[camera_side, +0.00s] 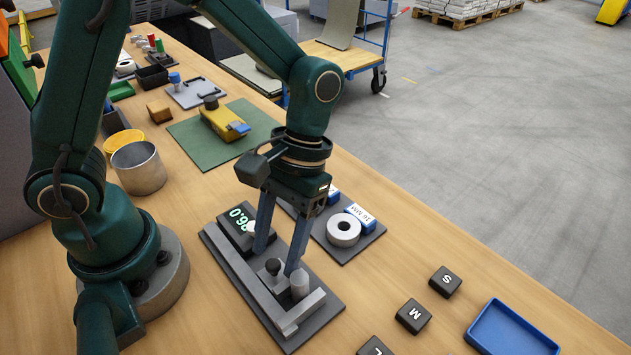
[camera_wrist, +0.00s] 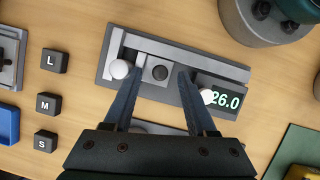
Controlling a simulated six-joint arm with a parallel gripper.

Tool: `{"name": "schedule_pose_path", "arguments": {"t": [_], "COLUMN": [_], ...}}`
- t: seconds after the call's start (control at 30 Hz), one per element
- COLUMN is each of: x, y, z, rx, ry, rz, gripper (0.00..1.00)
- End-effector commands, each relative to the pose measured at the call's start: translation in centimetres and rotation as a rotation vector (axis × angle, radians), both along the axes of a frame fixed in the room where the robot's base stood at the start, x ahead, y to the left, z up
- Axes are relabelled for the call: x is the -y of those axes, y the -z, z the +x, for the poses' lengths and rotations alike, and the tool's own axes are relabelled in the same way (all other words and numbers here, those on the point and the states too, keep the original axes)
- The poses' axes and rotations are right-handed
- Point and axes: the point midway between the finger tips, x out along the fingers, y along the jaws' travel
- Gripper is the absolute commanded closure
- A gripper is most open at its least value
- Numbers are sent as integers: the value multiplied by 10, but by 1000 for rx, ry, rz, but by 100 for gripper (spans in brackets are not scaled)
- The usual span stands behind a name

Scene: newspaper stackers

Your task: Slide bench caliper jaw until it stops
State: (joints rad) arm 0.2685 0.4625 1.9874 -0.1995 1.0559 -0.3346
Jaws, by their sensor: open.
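The bench caliper (camera_side: 222,254) lies on the wooden bench on a dark base plate, and also shows in the wrist view (camera_wrist: 228,71). Its green display (camera_wrist: 224,98) reads 26.0. One pale post (camera_wrist: 121,69) stands on each side of the knob, the other near the display (camera_wrist: 207,96). My gripper (camera_side: 274,262) is open and low over the caliper. In the wrist view its fingertips (camera_wrist: 160,71) are on either side of the knob, with gaps showing; contact cannot be told.
A metal ring (camera_side: 344,230) and a blue 16 MM block (camera_side: 360,218) lie on a dark plate beside the caliper. Black S (camera_side: 445,281), M (camera_side: 413,316) and L blocks and a blue tray (camera_side: 510,330) are at the front right. A metal cup (camera_side: 139,168) stands at the left.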

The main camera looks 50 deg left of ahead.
Motion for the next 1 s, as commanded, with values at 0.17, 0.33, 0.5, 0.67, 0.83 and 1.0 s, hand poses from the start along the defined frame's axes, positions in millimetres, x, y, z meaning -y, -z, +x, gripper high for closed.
{"name": "schedule_pose_path", "arguments": {"t": [0.17, 0.33, 0.5, 0.67, 0.83, 1.0], "x": [-1, -3, -4, -4, -4, -4], "y": [-21, -38, -44, -44, -44, -43], "z": [10, 17, 18, 18, 18, 18], "rx": [8, 5, 2, 1, 2, 2], "ry": [-2, -2, -1, -1, -1, -1], "rz": [-2, 0, 1, 1, 1, 1], "gripper": [43, 43, 43, 43, 43, 43]}}
